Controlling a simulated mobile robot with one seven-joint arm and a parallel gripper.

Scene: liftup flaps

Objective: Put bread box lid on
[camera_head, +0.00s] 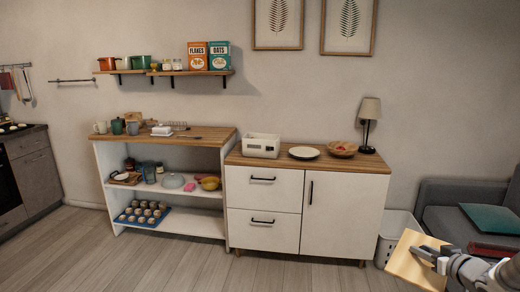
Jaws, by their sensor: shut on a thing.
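A white bread box (262,146) stands on the left part of the wooden top of the white cabinet. Its upper side looks open, though its inside is too small to make out. My gripper (424,252) is at the lower right, in front of and to the right of the cabinet. It is shut on a flat, light-wood board, which looks like the bread box lid (405,263). The lid is tilted and held well away from the box. Part of the lid is hidden behind my gripper.
A plate (304,153), a fruit bowl (343,149) and a lamp (369,120) stand right of the box. An open shelf (160,192) with dishes adjoins the cabinet (330,207) on the left. A white basket (396,228) and a grey sofa (455,200) are near my gripper. The floor in front is clear.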

